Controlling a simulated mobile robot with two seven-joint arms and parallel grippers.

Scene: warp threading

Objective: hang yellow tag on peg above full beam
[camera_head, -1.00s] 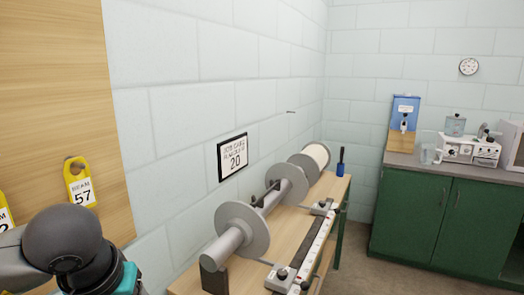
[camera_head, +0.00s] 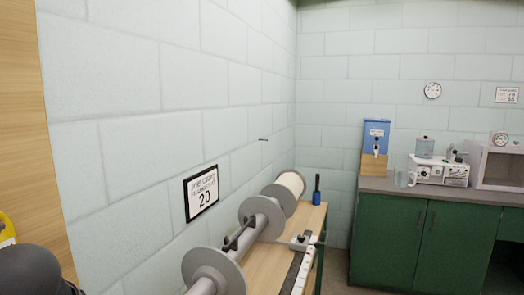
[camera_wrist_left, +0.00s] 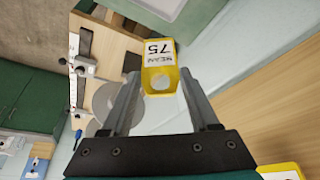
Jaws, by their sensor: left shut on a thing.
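A yellow tag (camera_wrist_left: 158,80) with a white printed label and a round hole sits between the fingertips of my left gripper (camera_wrist_left: 158,88) in the left wrist view. The gripper is shut on it. A small dark peg (camera_head: 263,140) sticks out of the block wall in the head view, above the row of beams. The beam with pale thread wound on it (camera_head: 290,185) is at the far end of the bench. In the head view only a dark rounded part of my left arm shows at the lower left. My right gripper is not in view.
Grey-flanged beams (camera_head: 262,215) without visible thread lie nearer on the wooden bench (camera_head: 268,262). Another yellow tag (camera_head: 5,230) shows at the left edge by the wooden board (camera_head: 55,200). Green cabinets (camera_head: 420,235) stand at right.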

